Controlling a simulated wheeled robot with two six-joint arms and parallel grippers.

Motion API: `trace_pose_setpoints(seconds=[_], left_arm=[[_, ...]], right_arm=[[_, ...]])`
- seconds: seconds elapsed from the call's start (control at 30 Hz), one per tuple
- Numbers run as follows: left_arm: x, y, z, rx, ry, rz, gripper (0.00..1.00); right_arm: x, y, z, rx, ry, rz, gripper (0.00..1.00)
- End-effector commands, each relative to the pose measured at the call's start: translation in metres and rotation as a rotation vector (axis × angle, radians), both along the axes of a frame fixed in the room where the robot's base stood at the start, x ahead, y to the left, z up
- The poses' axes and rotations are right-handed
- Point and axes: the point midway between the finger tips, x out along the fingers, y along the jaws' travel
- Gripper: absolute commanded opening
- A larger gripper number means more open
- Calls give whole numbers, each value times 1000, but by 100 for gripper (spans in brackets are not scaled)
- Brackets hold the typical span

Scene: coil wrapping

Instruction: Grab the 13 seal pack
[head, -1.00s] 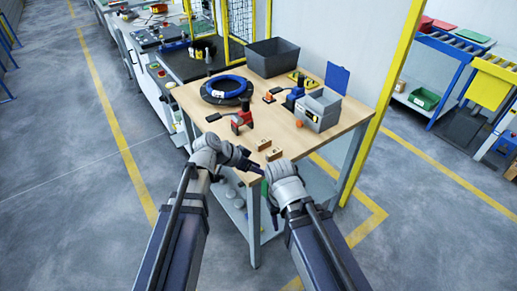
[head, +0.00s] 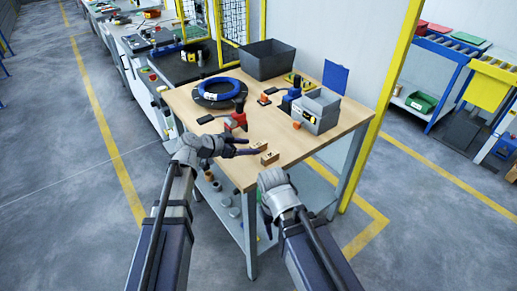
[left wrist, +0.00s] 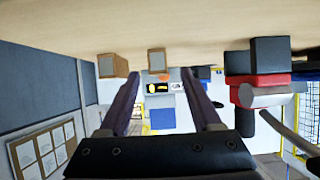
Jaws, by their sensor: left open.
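Two small tan packs lie near the table's front edge: a farther one (head: 260,145) and a nearer one (head: 270,158). I cannot read any number on them. My left gripper (head: 246,146) is open and low over the tabletop, just left of the packs. In the left wrist view, which is upside down, one pack (left wrist: 156,61) appears between the spread fingers (left wrist: 160,76), seemingly ahead of the tips. The other pack (left wrist: 112,66) is outside them, to the left. My right gripper (head: 266,215) hangs before the table's front edge; its jaws are unclear.
A red and black tool (head: 235,121) stands just behind my left gripper. A black ring with a blue coil (head: 220,90), a grey box (head: 317,112) and a dark bin (head: 268,60) are farther back on the wooden table (head: 315,145). The front right tabletop is clear.

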Motion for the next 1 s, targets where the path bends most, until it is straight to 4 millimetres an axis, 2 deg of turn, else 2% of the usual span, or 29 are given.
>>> trace_pose_setpoints(seconds=[0.3,0.6,1.0], left_arm=[[24,-34,-17,0,1,-3,65],[26,-38,-16,1,1,-1,64],[26,-38,-16,1,1,-1,19]], right_arm=[[0,0,-16,0,0,0,50],[0,0,-16,0,0,0,50],[0,0,-16,0,0,0,50]])
